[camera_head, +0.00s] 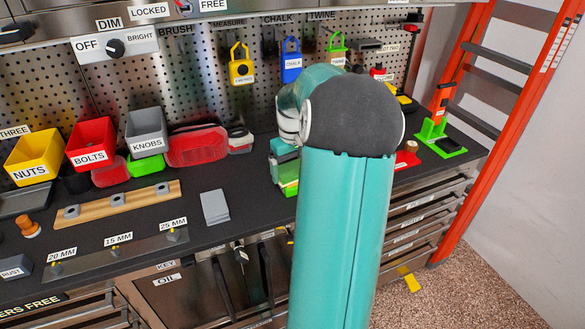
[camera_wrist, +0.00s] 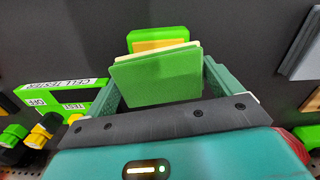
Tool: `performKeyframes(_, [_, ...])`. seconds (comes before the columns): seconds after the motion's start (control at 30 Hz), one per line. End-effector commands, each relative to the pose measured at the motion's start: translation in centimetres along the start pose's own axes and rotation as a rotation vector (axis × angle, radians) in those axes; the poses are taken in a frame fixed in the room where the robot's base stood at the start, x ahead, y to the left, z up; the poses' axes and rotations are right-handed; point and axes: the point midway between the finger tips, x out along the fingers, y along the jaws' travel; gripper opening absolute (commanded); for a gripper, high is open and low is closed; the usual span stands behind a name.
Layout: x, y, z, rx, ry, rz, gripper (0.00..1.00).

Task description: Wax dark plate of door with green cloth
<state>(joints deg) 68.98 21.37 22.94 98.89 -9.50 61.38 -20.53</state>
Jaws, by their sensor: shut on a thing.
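My gripper (camera_wrist: 160,88) is shut on a green cloth (camera_wrist: 155,76), a flat green pad with a pale yellowish edge, held between its two teal fingers. In the head view my gripper (camera_head: 284,152) hangs over the dark bench top near its front edge, partly behind my arm. Green shows just below it, but I cannot tell cloth from other green parts there. A steel cabinet door (camera_head: 182,298) with dark upright handles beside it is below the bench's front edge. My arm hides part of the front, and I cannot pick out the dark plate for sure.
A grey block (camera_head: 215,206) lies on the bench left of my gripper. Yellow (camera_head: 34,157), red (camera_head: 92,143) and grey (camera_head: 146,131) bins stand at the back left. A green cell tester (camera_wrist: 68,98) shows in the wrist view. An orange ladder (camera_head: 490,110) stands right.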

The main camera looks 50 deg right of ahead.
Motion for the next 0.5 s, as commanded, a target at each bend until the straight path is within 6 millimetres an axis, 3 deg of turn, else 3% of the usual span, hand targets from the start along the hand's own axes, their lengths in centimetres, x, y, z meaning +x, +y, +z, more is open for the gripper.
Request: performKeyframes(0.5, [-3.6,0.0,0.0,-0.001,0.0,0.001,0.72])
